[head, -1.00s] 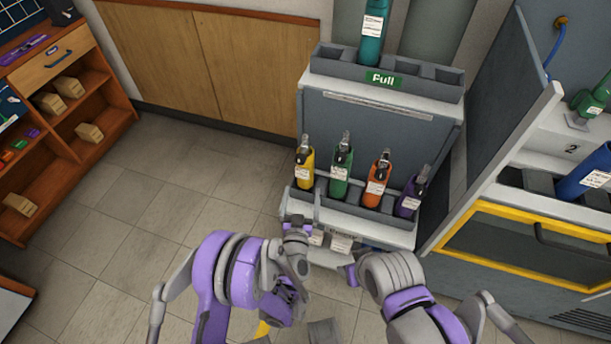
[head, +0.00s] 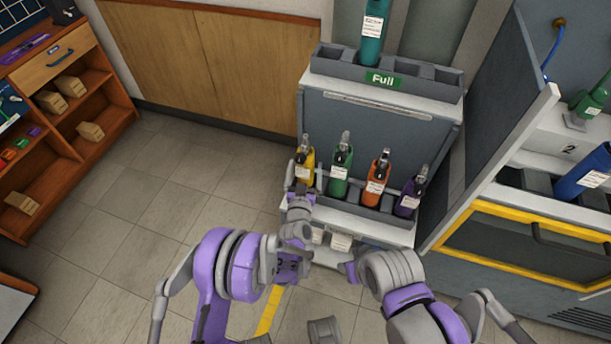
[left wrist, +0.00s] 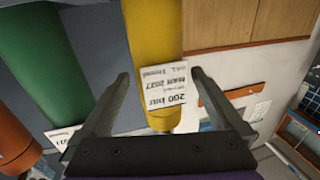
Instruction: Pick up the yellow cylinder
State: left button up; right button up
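The yellow cylinder (head: 305,165) stands upright at the left end of the lower rack, with a grey valve on top and a white label. In the left wrist view the yellow cylinder (left wrist: 154,40) lies between the two spread fingers of my left gripper (left wrist: 160,95), its label facing the camera. In the head view my left gripper (head: 300,188) is at the cylinder's front and hides its lower part. The fingers stand apart from the cylinder's sides. My right gripper (head: 350,268) is low, in front of the rack; its fingers are not clear.
A green cylinder (head: 340,172) stands close to the right of the yellow one, then an orange (head: 377,178) and a purple cylinder (head: 411,192). A teal cylinder (head: 371,35) stands on the upper shelf marked Full. Open floor (head: 170,200) lies to the left.

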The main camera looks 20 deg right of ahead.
aim_at(305, 147)
pick_arm(q)
grip_shut()
dwell(0.3)
jog(key=shift+r, duration=0.1)
notch_tip(305, 147, up, 10)
jog(key=shift+f+p, duration=0.1)
jog(key=shift+p, duration=0.85)
